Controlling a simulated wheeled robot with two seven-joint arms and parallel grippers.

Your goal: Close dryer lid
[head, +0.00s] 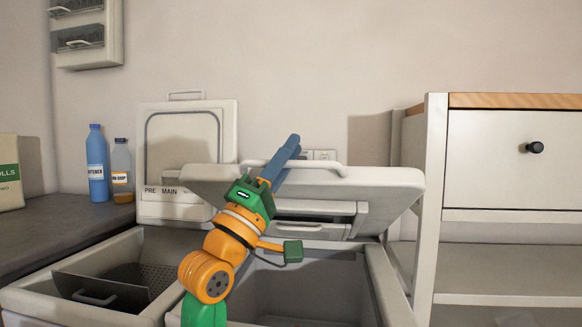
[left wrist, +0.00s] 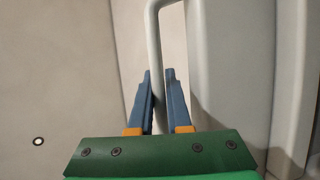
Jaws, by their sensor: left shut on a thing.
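The dryer lid (head: 385,186) is the pale lid of the right-hand machine in the head view. It is tilted part way down, with a gap above the open tub (head: 300,285). Its bar handle (head: 322,165) runs along the top edge. My left gripper (head: 290,148) reaches up over that edge, its blue fingers shut on the handle. In the left wrist view the handle (left wrist: 153,45) passes down between the fingers (left wrist: 159,76), beside the lid (left wrist: 215,60). The gripped stretch is partly hidden by the fingers. My right gripper is not in view.
The left machine's lid (head: 228,130) stands upright against the wall, its tub open with a dark flap (head: 100,292). A blue bottle (head: 97,175) and a clear bottle (head: 121,170) stand on the left counter. A white drawer cabinet (head: 435,200) stands close to the dryer's right.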

